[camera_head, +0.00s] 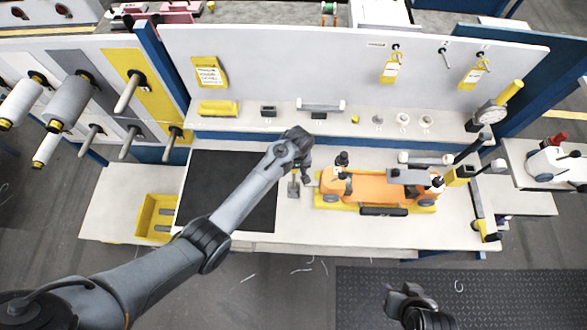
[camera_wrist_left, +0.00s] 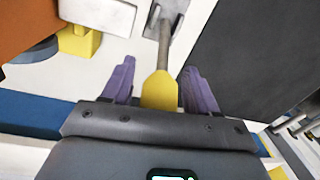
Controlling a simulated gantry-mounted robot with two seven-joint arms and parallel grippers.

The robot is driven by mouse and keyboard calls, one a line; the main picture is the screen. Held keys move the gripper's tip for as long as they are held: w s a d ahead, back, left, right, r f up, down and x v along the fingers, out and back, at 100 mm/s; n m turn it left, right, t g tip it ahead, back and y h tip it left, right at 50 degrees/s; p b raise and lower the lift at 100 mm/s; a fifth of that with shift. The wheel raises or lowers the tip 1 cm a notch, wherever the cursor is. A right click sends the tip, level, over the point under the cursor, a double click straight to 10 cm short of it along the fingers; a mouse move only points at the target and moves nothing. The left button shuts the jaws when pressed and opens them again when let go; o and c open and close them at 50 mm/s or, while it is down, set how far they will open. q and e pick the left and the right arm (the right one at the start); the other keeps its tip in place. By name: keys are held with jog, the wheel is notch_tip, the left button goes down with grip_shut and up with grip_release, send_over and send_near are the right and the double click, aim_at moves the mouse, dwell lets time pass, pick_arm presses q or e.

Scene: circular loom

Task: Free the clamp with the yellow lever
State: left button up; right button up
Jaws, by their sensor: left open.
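The yellow lever (camera_wrist_left: 160,90) stands between the two purple fingers of my left gripper (camera_wrist_left: 158,85) in the left wrist view. The fingers are apart, with a gap on each side of the lever. The lever's grey shaft leads up to a metal clamp (camera_wrist_left: 172,22) at the top of that view, cut off by the frame. In the head view my left gripper (camera_head: 304,172) is over the bench beside the clamp's grey plate (camera_head: 293,189), and my own wrist hides the lever. Part of my right arm's end (camera_head: 412,304) shows at the bottom, its fingers unclear.
An orange workpiece (camera_head: 372,187) on a yellow base is just right of the clamp. A black mat (camera_head: 235,180) lies left, and a yellow bin (camera_head: 155,217) is farther left. A raised shelf (camera_head: 345,121) with small parts runs behind.

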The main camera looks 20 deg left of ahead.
pick_arm(q)
grip_shut()
dwell(0.4)
